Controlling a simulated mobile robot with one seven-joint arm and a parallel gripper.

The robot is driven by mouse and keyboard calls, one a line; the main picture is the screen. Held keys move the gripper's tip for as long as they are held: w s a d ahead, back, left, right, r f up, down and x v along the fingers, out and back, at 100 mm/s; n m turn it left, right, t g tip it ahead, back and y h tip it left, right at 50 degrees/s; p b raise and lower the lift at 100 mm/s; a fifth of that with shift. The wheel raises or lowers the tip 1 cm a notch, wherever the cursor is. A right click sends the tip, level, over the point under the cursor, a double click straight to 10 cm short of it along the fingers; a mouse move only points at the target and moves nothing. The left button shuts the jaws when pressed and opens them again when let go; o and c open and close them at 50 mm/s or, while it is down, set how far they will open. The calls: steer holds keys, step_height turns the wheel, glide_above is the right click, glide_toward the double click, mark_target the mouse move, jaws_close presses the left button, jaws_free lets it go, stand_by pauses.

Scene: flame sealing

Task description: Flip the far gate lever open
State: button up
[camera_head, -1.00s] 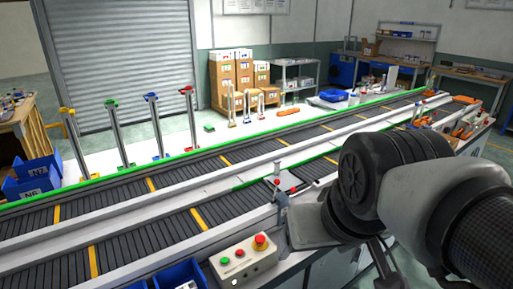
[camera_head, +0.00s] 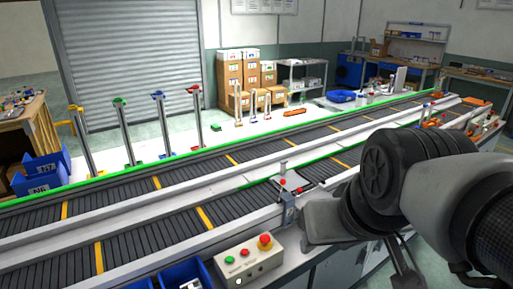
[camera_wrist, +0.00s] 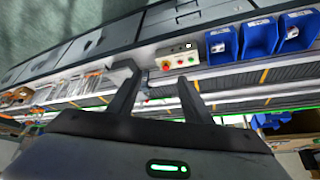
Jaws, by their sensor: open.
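Small gate parts with red knobs stand at the middle of the near conveyor in the head view. One red knob (camera_head: 282,182) is by a short upright post, and another red knob (camera_head: 299,190) is just right of it. I cannot tell which is the far gate lever or how it is set. My gripper shows in the wrist view (camera_wrist: 155,76), with its two dark fingers spread and nothing between them.
A control box (camera_head: 248,260) with green and red buttons sits at the conveyor's near edge. Blue bins (camera_wrist: 222,46) stand beside it. Two parallel conveyors (camera_head: 130,232) run across the scene. Several coloured-top posts (camera_head: 122,130) line the far side.

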steer(key=w+a+n+t+b, duration=0.1)
steer(key=w+a, duration=0.1)
steer(key=w, duration=0.3)
steer(key=w+a+n+y+b, duration=0.1)
steer(key=w+a, duration=0.1)
steer(key=w, duration=0.4)
steer(key=w+a+n+t+y+b, duration=0.1)
steer(key=w+a+n, duration=0.1)
steer(key=w, duration=0.3)
steer(key=shift+w+a+r+t, duration=0.1)
steer(key=shift+w+a+t, duration=0.1)
steer(key=shift+w+t, duration=0.1)
jaws_close()
steer(key=w+a+f+n+t+b, duration=0.2)
steer(key=w, duration=0.7)
steer(key=w+a+f+n+t+b, duration=0.1)
steer(key=w+f+b, duration=0.1)
steer(key=w, duration=0.6)
steer(key=w+f+n+t+h+b, duration=0.1)
steer(key=w+f+n+h+b, duration=0.1)
steer(key=f, duration=0.5)
steer(key=w+f+n+t+h+b, duration=0.1)
steer(key=w+f+n+h+b, duration=0.1)
steer(key=w+f+h, duration=0.3)
steer(key=w+a+f+n+t+h+b, duration=0.1)
steer(key=w+f+n+h+b, duration=0.1)
steer(key=w+f, duration=0.3)
steer(key=shift+f+n+h, duration=0.3)
steer(key=shift+f+h, duration=0.6)
steer(key=shift+f, duration=1.05)
